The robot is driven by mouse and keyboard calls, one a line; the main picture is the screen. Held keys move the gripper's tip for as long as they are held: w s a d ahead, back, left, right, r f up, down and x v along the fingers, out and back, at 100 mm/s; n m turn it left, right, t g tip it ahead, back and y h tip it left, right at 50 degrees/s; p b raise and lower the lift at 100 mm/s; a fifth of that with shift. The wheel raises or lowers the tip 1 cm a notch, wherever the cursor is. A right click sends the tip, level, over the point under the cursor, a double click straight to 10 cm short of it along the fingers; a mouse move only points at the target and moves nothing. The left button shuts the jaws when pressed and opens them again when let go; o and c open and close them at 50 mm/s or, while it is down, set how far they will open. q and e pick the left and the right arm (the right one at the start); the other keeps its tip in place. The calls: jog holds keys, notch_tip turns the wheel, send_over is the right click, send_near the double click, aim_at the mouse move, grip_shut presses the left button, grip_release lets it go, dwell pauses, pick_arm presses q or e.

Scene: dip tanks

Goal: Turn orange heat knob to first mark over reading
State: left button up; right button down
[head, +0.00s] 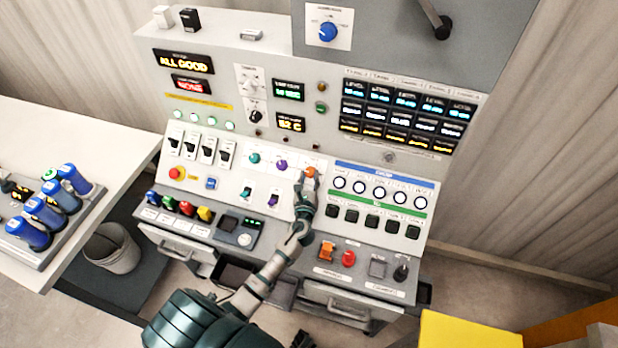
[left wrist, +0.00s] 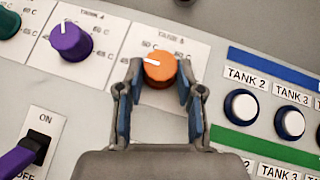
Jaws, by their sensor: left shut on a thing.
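The orange heat knob (head: 310,171) is on the sloped console panel, at the right end of a row with a green and a purple knob. In the left wrist view the orange knob (left wrist: 159,70) has a white pointer aimed left and slightly up, near the printed temperature marks. My left gripper (head: 307,178) is at the knob, its two fingers on either side and shut on it. The fingers hide part of the dial. A yellow readout (head: 290,122) above shows about 52 C, though small.
The purple knob (left wrist: 71,41) is left of the orange one. Switches (head: 273,201) are below left.

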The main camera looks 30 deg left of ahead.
pick_arm(q)
jog(key=o, duration=1.2)
jog(key=shift+r, duration=0.15)
jog(key=shift+c, duration=0.2)
jog(key=v, duration=1.2)
pick_arm(e)
jog(key=shift+w+a, duration=0.1)
jog(key=shift+w, duration=0.2)
jog(key=shift+s, duration=0.1)
